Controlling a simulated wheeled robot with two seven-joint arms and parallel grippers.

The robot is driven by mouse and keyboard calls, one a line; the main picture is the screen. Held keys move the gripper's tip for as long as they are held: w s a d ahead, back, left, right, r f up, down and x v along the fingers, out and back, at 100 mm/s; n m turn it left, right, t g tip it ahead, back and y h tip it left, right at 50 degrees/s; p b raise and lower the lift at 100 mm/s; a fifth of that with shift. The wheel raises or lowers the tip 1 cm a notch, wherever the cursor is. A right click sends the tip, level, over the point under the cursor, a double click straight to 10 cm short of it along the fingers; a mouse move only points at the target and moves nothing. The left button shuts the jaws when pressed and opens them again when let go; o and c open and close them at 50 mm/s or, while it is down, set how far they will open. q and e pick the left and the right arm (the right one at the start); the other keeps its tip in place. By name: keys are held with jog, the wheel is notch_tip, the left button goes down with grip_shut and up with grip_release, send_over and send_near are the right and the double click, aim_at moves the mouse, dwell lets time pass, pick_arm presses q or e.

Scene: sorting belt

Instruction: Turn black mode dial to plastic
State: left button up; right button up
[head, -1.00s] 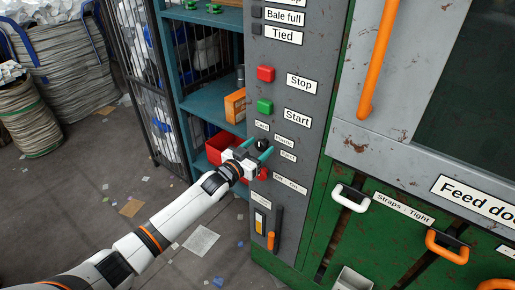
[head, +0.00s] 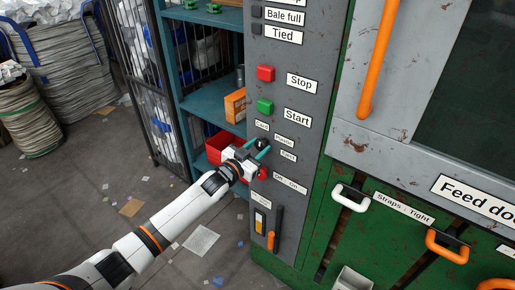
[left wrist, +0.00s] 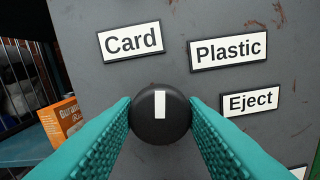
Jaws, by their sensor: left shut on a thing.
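The black mode dial (left wrist: 160,128) is round with a white pointer mark. In the left wrist view the mark points straight up, between the "Card" label (left wrist: 130,40) and the "Plastic" label (left wrist: 227,50). The "Eject" label (left wrist: 251,101) is to the right of the dial. My left gripper (head: 262,149) has its teal fingers shut on the dial's two sides. In the head view the dial (head: 262,141) is partly hidden by the gripper. My right gripper is not in view.
A red stop button (head: 266,73) and a green start button (head: 265,106) sit above the dial on the grey panel. A red knob (head: 262,173) is just below the gripper. A lever with an orange handle (head: 271,241) is lower. A teal shelf (head: 212,122) stands left.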

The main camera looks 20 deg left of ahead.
pick_arm(q)
jog(key=m, duration=0.4)
jog(key=shift+m+b, duration=0.3)
jog(key=shift+m, duration=1.5)
jog(key=o, duration=1)
jog(key=shift+b+v, duration=0.75)
jog(key=shift+v, duration=5.3)
